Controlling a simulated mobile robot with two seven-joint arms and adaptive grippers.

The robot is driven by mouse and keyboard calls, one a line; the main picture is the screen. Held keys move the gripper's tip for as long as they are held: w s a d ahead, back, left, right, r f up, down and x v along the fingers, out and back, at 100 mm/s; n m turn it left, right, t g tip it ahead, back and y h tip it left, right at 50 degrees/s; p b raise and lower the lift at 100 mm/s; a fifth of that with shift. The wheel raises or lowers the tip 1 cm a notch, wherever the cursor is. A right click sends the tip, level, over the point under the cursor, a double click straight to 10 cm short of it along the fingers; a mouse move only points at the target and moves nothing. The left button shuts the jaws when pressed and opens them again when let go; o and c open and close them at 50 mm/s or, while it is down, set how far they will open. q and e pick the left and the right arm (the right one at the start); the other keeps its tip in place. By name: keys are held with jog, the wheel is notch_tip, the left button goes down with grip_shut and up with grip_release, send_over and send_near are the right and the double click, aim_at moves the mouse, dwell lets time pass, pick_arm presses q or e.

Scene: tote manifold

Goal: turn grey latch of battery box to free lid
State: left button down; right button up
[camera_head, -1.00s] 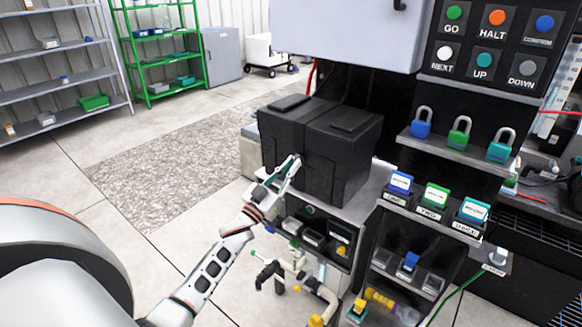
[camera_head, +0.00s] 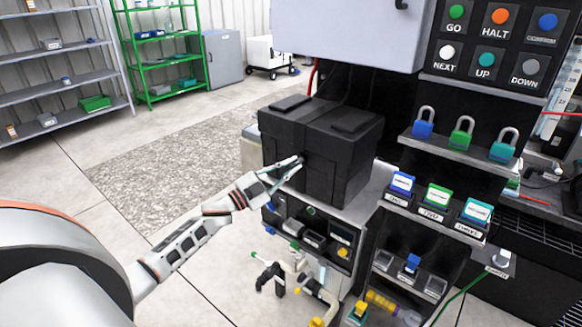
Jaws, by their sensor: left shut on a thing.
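The black battery box (camera_head: 335,178) stands on a grey cabinet top with its lid (camera_head: 320,115) down. My left gripper (camera_head: 297,163) is at the front face of the box, below the lid edge, and is shut. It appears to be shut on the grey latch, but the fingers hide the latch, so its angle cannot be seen. My left arm reaches in from the lower left. My right gripper is not in view.
A shelf of padlocks (camera_head: 462,134) and a row of labelled blocks (camera_head: 437,197) stand right of the box. A button panel (camera_head: 494,45) is above them. Pipe fittings (camera_head: 312,287) are below the box. The floor at left is open.

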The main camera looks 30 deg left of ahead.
pick_arm(q)
jog(key=m+g, duration=0.1)
jog(key=m, duration=0.2)
jog(key=m+g+p, duration=0.1)
jog(key=m, duration=0.2)
jog(key=shift+r+h, duration=0.2)
jog(key=shift+h, duration=0.1)
jog(key=shift+m+g+p, duration=0.7)
jog(key=shift+m+p, duration=0.25)
jog(key=shift+m, duration=0.65)
jog(key=shift+f, duration=0.1)
jog(key=c, duration=2.1)
grip_release()
jog(key=shift+s+a, duration=0.35)
jog(key=shift+s, duration=0.25)
jog(key=v, duration=1)
jog(key=shift+s, duration=0.3)
